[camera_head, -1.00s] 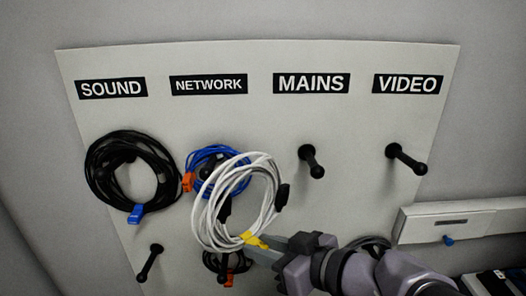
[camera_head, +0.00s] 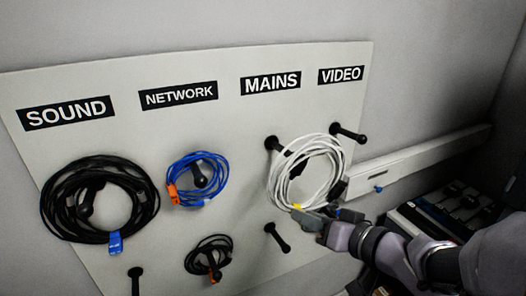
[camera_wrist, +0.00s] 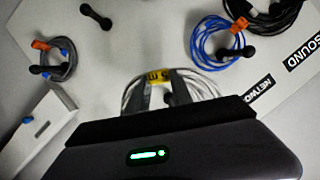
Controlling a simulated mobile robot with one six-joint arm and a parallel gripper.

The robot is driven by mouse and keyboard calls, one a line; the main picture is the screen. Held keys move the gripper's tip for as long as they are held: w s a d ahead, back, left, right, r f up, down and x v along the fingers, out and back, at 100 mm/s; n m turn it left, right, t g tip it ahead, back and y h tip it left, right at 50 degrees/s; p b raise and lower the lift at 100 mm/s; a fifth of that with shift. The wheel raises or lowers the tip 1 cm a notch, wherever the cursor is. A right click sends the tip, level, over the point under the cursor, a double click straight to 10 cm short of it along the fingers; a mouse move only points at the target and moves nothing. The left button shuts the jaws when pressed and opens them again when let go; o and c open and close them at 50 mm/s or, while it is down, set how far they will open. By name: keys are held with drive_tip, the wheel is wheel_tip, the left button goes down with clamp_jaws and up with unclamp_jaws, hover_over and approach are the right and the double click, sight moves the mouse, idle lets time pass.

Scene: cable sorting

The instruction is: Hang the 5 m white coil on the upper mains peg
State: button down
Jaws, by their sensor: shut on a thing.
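The white coil (camera_head: 329,143), with a yellow tag (camera_head: 297,206) and a black plug (camera_head: 338,188), is in front of the mains column. My gripper (camera_head: 304,211) is shut on the coil's lower edge near the tag. The upper mains peg (camera_head: 272,143) shows just left of the coil's upper left edge, its outer end overlapping the strands in view. I cannot tell whether the peg passes through the loop. In the wrist view the white coil (camera_wrist: 207,88) and its yellow tag (camera_wrist: 158,76) show between and beyond the fingers.
The lower mains peg (camera_head: 277,237) and upper video peg (camera_head: 347,132) are bare. A blue coil (camera_head: 181,173) hangs on the upper network peg, a black coil (camera_head: 50,200) on the upper sound peg, and a small dark coil (camera_head: 205,243) below network. A white trunking box (camera_head: 385,175) is at right.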

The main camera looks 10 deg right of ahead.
drive_tip(key=shift+w+a+f, duration=0.15)
drive_tip(key=shift+w+f, duration=0.1)
drive_tip(key=shift+w, duration=0.15)
drive_tip(key=shift+w+r+p, duration=0.1)
drive_tip(key=shift+r+p, duration=0.25)
drive_tip(key=shift+p, duration=0.15)
drive_tip(key=shift+w+r+p, duration=0.1)
drive_tip(key=shift+w+p, duration=0.2)
drive_tip(key=shift+p, duration=0.6)
drive_tip(key=shift+a+p, duration=0.1)
drive_tip(key=shift+p, duration=0.25)
drive_tip(key=p, duration=0.3)
drive_tip(key=shift+w+a, duration=0.15)
drive_tip(key=shift+w, duration=0.25)
drive_tip(key=p, duration=0.4)
drive_tip(key=shift+w+f, duration=0.2)
